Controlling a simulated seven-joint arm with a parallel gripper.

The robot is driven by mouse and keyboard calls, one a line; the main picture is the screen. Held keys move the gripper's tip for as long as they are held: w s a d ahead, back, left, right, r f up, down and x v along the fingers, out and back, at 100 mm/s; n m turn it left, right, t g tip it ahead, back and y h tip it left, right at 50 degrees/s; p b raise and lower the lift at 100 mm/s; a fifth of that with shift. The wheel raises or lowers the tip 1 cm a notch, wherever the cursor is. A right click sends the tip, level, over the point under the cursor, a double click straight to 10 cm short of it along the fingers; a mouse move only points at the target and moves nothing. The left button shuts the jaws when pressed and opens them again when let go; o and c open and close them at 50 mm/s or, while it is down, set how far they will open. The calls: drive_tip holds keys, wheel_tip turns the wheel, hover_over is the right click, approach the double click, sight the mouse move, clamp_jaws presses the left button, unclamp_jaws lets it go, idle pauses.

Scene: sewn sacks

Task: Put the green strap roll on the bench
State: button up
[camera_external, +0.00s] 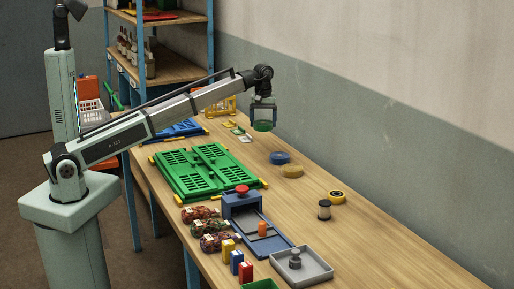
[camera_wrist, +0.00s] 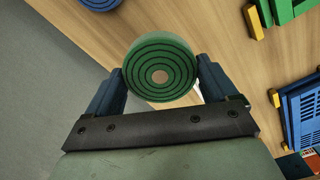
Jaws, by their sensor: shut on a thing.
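The green strap roll (camera_wrist: 160,68) is a round coil with dark rings and a pale centre in the wrist view. My gripper (camera_wrist: 161,80) is shut on it, one finger on each side. In the external view my gripper (camera_external: 263,110) hangs over the back half of the bench (camera_external: 345,234), with the green roll (camera_external: 263,127) at its fingertips. The roll appears to be held above the wooden top; the exact height is hard to tell.
A blue roll (camera_external: 280,158) and a tan roll (camera_external: 292,171) lie on the bench near the wall. A green folded crate (camera_external: 205,170) lies to the left. A yellow roll (camera_external: 336,197), dark-capped spool (camera_external: 324,210) and grey tray (camera_external: 298,267) are nearer the front. Bare wood lies between several items.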

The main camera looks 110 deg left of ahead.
sight(263, 151)
wheel_tip(263, 151, down, 10)
drive_tip(key=shift+r, duration=0.15)
idle(0.4)
drive_tip(key=shift+f, duration=0.2)
drive_tip(key=o, duration=0.9)
drive_tip(key=shift+r, duration=0.1)
wheel_tip(263, 151, up, 12)
drive_tip(key=shift+r, duration=0.1)
